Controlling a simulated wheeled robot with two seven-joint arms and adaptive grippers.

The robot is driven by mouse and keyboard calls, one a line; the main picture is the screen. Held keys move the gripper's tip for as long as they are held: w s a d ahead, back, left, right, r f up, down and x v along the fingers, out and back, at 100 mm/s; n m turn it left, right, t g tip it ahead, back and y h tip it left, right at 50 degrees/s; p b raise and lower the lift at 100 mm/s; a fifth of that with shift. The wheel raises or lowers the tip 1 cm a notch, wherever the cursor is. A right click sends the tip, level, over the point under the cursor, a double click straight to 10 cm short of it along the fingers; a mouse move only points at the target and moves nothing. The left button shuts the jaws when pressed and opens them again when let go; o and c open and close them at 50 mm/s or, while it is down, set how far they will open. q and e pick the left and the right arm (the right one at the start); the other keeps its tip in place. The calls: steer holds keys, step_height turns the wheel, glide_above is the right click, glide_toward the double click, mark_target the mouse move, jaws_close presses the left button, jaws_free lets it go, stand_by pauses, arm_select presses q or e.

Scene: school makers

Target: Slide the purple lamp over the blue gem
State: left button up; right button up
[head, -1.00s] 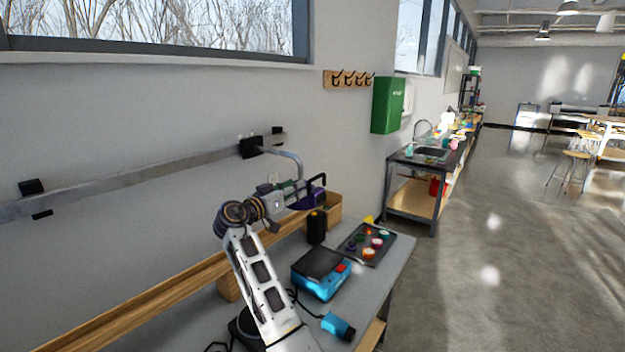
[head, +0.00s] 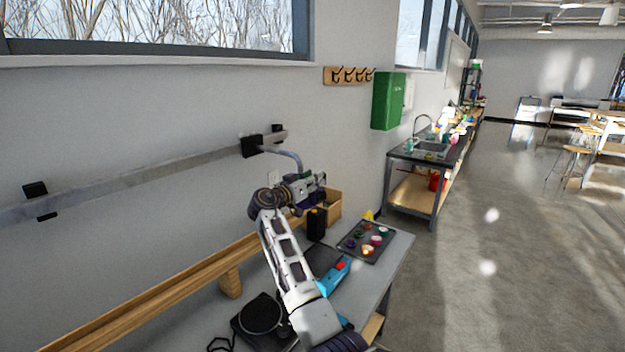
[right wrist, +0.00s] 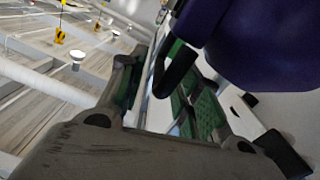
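The purple lamp (right wrist: 255,45) fills the upper right of the right wrist view, with a black curved handle (right wrist: 178,72). In the head view it is mostly hidden behind my right gripper (head: 316,184), under a grey bracket arm (head: 290,156) on the wall rail. My right gripper is at the lamp. In the wrist view its green-padded fingers stand apart, with the handle across the gap; contact is unclear. I cannot make out a blue gem; my right arm covers part of the table. My left gripper is out of view.
A metal rail (head: 140,176) runs along the wall with a black carriage (head: 252,146). The table holds a partly covered blue device (head: 334,277), a tray (head: 348,248) of coloured pots, a black bottle (head: 316,224) and a black round-topped device (head: 259,316). A wooden ledge (head: 180,290) lies along the wall.

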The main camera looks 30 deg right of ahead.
jaws_close()
steer(key=shift+f, duration=0.15)
stand_by(0.4)
